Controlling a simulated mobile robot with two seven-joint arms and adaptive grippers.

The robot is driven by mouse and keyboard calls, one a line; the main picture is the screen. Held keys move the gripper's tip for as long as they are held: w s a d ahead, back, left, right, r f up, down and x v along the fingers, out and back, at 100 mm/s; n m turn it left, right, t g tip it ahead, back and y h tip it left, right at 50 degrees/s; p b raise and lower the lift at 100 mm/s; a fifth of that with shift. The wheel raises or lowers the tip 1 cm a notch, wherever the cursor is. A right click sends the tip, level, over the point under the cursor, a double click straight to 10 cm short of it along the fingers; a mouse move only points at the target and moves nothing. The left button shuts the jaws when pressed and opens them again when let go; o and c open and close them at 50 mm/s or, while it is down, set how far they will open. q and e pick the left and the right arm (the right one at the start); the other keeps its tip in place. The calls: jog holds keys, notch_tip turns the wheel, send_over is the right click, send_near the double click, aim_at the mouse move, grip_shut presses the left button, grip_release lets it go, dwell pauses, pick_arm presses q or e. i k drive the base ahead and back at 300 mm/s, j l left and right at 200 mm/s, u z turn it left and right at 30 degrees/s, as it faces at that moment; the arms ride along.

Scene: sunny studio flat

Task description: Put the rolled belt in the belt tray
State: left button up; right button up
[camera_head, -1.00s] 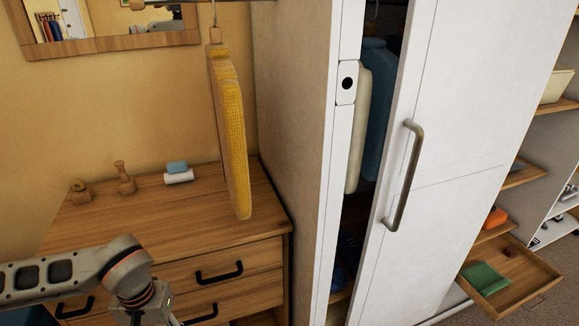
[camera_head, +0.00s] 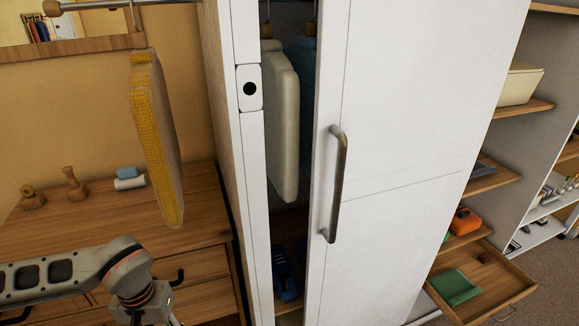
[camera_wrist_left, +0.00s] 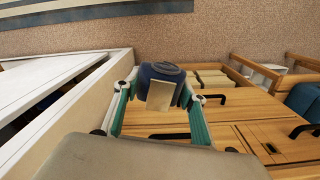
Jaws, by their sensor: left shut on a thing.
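My left gripper (camera_wrist_left: 160,88) is shut on a dark blue rolled belt (camera_wrist_left: 162,70) with a pale gold buckle plate, seen in the left wrist view. The fingers press on the roll from both sides, and it is held off the floor. In the head view my left arm comes in at the lower left; its fingers and the belt are cut off below the picture. A pulled-out wooden tray (camera_head: 507,288) at the lower right holds a green folded cloth (camera_head: 455,287) and a small dark red-brown thing. I cannot tell whether it is the belt tray. My right gripper is out of view.
A white wardrobe with a long handle (camera_head: 336,185) stands between my left arm and the tray, its door partly open. A wooden dresser (camera_head: 95,235) is at left, with a yellow garment (camera_head: 155,140) hanging above it. Open drawers show in the left wrist view (camera_wrist_left: 225,100).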

aim_at(493, 286)
jog(key=i+l, duration=0.1)
jog(key=l, duration=1.55)
jog(key=i+l, duration=0.15)
jog(key=l, duration=1.45)
jog(key=i+l, duration=0.15)
jog(key=l, duration=1.5)
jog(key=i+l, duration=0.15)
jog(key=l, duration=0.65)
